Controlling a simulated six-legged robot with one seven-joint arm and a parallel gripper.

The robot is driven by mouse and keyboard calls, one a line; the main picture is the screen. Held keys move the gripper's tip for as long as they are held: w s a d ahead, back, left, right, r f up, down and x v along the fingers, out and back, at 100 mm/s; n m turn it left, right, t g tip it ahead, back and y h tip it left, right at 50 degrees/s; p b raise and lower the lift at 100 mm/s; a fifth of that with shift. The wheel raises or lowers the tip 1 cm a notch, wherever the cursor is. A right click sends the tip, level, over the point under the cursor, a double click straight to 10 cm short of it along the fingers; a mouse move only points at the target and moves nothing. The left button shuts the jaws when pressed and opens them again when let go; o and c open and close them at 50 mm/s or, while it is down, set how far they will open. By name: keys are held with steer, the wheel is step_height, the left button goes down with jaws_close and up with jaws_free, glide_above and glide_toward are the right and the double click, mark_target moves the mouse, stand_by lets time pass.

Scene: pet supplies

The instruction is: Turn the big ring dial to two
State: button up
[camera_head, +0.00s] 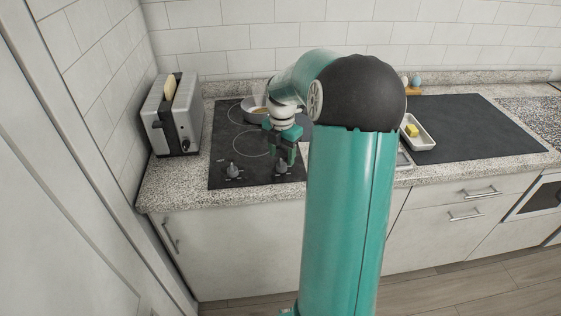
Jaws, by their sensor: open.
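The black hob (222,140) is set into the speckled counter and has ring outlines on its top. Two dials stand near its front edge: a left dial (233,169) and a right dial (282,169). Their markings are too small to read, and I cannot tell which one belongs to the big ring. My gripper (282,158) is green and points down with open fingers just above or around the right dial. I cannot tell whether it touches the dial. My arm hides the right part of the hob.
A toaster (174,118) with bread stands to the left. A white dish (415,134) with a yellow block lies right of my arm, beside a dark mat (470,127).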

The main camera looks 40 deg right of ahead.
mark_target(282, 162)
steer(key=shift+f, duration=1.7)
steer(key=shift+c, duration=0.4)
steer(key=c, duration=0.9)
